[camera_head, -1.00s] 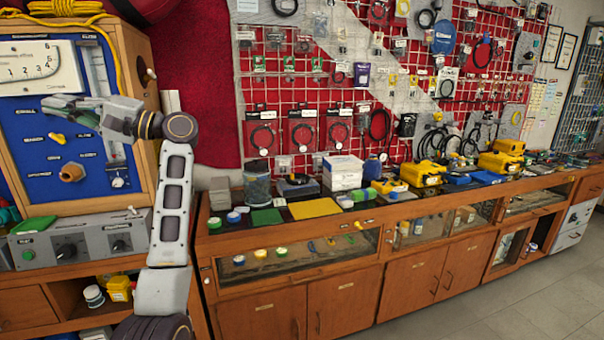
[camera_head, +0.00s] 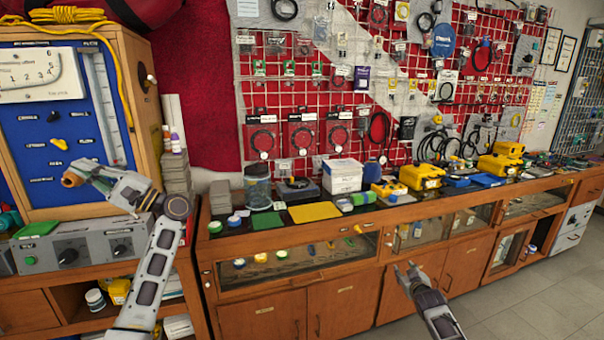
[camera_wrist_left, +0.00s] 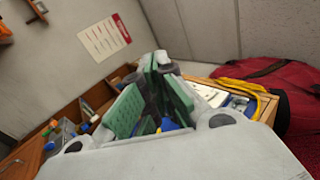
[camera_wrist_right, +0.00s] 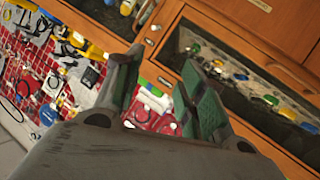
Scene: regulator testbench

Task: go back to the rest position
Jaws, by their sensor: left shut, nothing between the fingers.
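My left gripper (camera_head: 84,166) is in front of the blue test panel (camera_head: 65,130). Its fingers are shut and empty, and they also show together in the left wrist view (camera_wrist_left: 155,65). In the head view its tips overlap a brass-coloured fitting (camera_head: 72,178) on the panel; I cannot tell whether they touch. My right gripper (camera_head: 407,269) is in front of the wooden cabinet doors, below the counter. Its fingers are apart with nothing held, and the right wrist view shows the gap between the green-padded fingers (camera_wrist_right: 160,90).
A grey control box (camera_head: 90,245) stands under the panel. The counter (camera_head: 400,207) holds a glass jar (camera_head: 257,188), a white box (camera_head: 342,176) and yellow cases (camera_head: 421,177). A display cabinet (camera_head: 300,262) is built in below. The grey floor (camera_head: 530,300) at the right is clear.

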